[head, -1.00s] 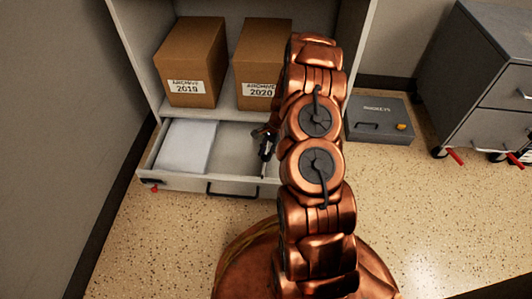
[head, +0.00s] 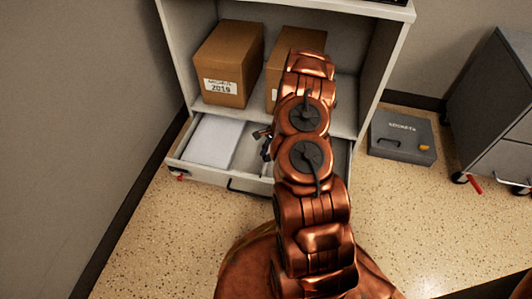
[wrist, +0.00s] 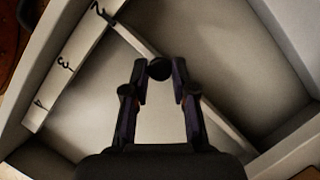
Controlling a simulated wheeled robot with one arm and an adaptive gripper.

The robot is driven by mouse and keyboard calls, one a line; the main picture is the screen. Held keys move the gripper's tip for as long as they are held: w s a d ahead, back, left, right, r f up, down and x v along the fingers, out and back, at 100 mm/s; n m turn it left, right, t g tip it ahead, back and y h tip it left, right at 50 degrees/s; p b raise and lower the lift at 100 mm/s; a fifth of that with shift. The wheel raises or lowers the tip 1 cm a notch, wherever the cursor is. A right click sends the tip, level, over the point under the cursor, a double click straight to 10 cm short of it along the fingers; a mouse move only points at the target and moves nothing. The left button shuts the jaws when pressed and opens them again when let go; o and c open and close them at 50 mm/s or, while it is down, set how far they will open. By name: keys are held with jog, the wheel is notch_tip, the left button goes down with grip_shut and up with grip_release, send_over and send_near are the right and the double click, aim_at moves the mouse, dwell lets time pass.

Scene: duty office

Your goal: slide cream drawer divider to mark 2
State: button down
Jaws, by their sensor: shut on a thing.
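The cream drawer divider (wrist: 205,112) runs slantwise across the drawer in the wrist view. One end meets the numbered strip (wrist: 66,66) close beside the numeral 2; the numerals 3 and 4 lie farther down the strip. My gripper (wrist: 159,72) is shut on the dark round knob (wrist: 159,68) on the divider. In the head view my gripper (head: 265,141) is inside the open drawer (head: 205,175), right of the white paper stack (head: 212,141). My arm hides the drawer's right part, and I cannot make out the divider clearly there.
Two cardboard archive boxes, one marked 2019 (head: 226,68) and one behind my arm (head: 290,45), stand on the shelf above the drawer. A grey case (head: 402,137) lies on the floor at right, with a grey cabinet (head: 490,115) beyond. Floor in front is clear.

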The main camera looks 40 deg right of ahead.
jog(key=c, duration=0.9)
grip_release()
jog(key=shift+c, duration=0.2)
jog(key=v, duration=1.2)
jog(key=shift+w+a+r, duration=0.1)
jog(key=shift+r, duration=0.05)
